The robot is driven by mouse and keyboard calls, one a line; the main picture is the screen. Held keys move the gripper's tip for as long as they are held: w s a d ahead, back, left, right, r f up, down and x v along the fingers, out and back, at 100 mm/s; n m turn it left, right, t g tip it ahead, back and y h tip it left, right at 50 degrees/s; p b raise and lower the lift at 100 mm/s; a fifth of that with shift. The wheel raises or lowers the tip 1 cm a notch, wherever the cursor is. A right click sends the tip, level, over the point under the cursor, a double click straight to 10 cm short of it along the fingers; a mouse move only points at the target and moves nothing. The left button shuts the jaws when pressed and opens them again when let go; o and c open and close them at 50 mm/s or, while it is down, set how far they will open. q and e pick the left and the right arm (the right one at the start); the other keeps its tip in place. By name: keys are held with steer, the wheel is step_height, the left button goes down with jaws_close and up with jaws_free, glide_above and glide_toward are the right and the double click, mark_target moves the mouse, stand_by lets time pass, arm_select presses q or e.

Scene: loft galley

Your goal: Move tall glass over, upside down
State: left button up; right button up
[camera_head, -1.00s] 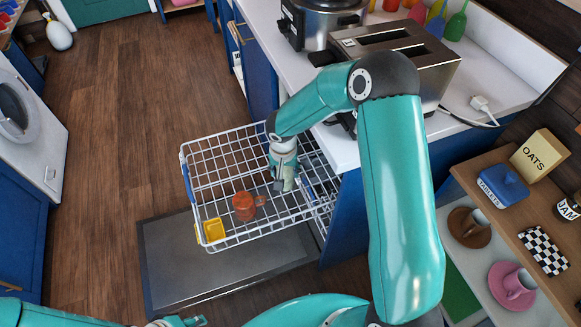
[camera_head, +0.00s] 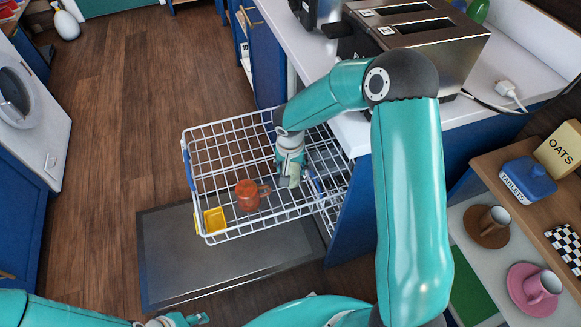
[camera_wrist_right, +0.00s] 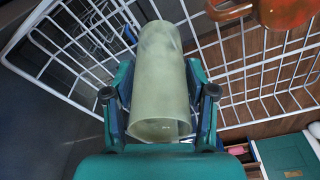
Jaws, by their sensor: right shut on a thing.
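The tall glass (camera_wrist_right: 158,75) is pale green and translucent. In the right wrist view it lies between the two fingers of my right gripper (camera_wrist_right: 160,100), which is shut on it. An elliptical end of the glass faces the camera; I cannot tell for sure whether it is the mouth or the base. In the head view my right gripper (camera_head: 289,180) points down inside the right part of the white wire rack (camera_head: 228,238), and the glass is mostly hidden. I cannot tell whether it touches the rack. My left gripper (camera_head: 185,321) shows only partly at the bottom edge.
An orange mug (camera_head: 248,195) and a yellow container (camera_head: 211,221) are in the rack, left of my right gripper. The rack sits above the open dishwasher door (camera_head: 230,268). The counter with a toaster (camera_head: 420,32) is behind. Shelves with cups (camera_head: 493,227) stand at the right.

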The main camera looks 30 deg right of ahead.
mark_target(291, 174)
steer(key=shift+f+b, duration=1.95)
steer(key=shift+b, duration=0.2)
steer(key=o, duration=1.4)
steer(key=r, duration=0.7)
steer(key=s+a+r, duration=0.1)
steer(key=r, duration=0.2)
steer(key=shift+s+r, duration=0.1)
steer(key=shift+r, duration=0.8)
steer(key=shift+s, duration=0.15)
